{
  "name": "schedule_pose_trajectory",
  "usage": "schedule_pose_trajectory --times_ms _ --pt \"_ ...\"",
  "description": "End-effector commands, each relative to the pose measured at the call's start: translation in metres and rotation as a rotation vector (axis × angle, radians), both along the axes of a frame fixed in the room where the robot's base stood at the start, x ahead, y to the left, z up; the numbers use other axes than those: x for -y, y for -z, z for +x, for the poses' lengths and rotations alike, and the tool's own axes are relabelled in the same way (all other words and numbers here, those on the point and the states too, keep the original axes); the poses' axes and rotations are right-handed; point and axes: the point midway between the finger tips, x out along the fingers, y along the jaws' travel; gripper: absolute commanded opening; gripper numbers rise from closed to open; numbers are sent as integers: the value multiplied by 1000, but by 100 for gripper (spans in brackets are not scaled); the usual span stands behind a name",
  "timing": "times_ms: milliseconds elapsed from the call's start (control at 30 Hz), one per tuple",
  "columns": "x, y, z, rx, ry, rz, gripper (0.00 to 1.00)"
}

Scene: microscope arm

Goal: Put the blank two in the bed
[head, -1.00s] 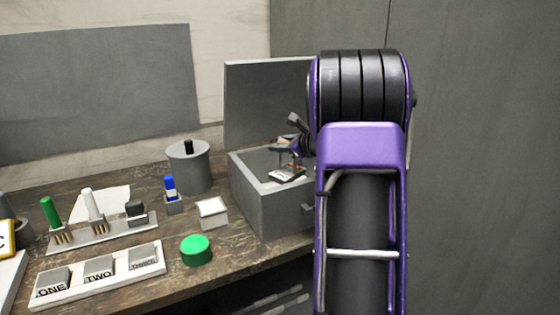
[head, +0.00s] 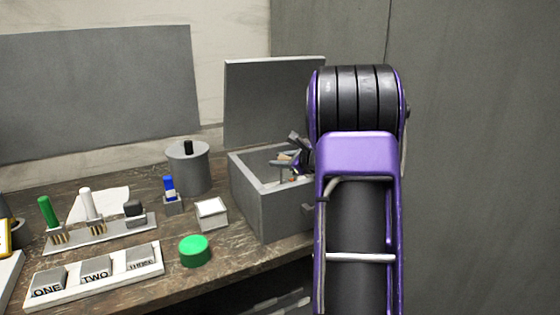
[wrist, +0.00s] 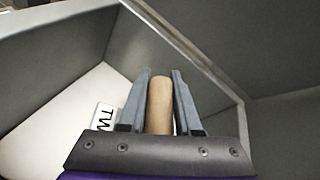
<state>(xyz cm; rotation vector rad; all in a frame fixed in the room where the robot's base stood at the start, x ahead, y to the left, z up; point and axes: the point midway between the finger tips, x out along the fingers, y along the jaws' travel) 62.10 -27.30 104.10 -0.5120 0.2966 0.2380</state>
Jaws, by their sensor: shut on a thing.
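My gripper (wrist: 158,88) is shut on a tan cylindrical handle in the wrist view, with one grey finger on each side. A white label reading "TW" (wrist: 105,116) shows left of the fingers, partly hidden; I take it and the handle (wrist: 159,104) as blank two. In the head view my gripper (head: 287,162) is inside the open grey box (head: 266,205), low behind its front wall. The box's pale floor (wrist: 60,125) shows in the wrist view. I cannot make out the bed itself, or whether the blank touches the floor.
The box's raised lid (head: 275,100) stands behind it. Left of the box are a green button (head: 195,251), a small white-topped block (head: 211,212), a blue-topped piece (head: 169,187) and a grey canister (head: 188,170). A tray labelled ONE, TWO, THREE (head: 100,290) lies at front left.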

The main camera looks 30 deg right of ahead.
Motion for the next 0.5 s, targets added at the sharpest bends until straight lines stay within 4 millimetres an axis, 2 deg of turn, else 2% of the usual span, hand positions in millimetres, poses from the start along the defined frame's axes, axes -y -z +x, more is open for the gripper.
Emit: schedule_pose_trajectory --times_ms 233,267,400,500 --pt "0 0 1 5 0 -1 0" --pt "0 3 0 0 0 0 36" --pt "0 3 0 1 1 0 61" --pt "0 3 0 0 0 0 62"
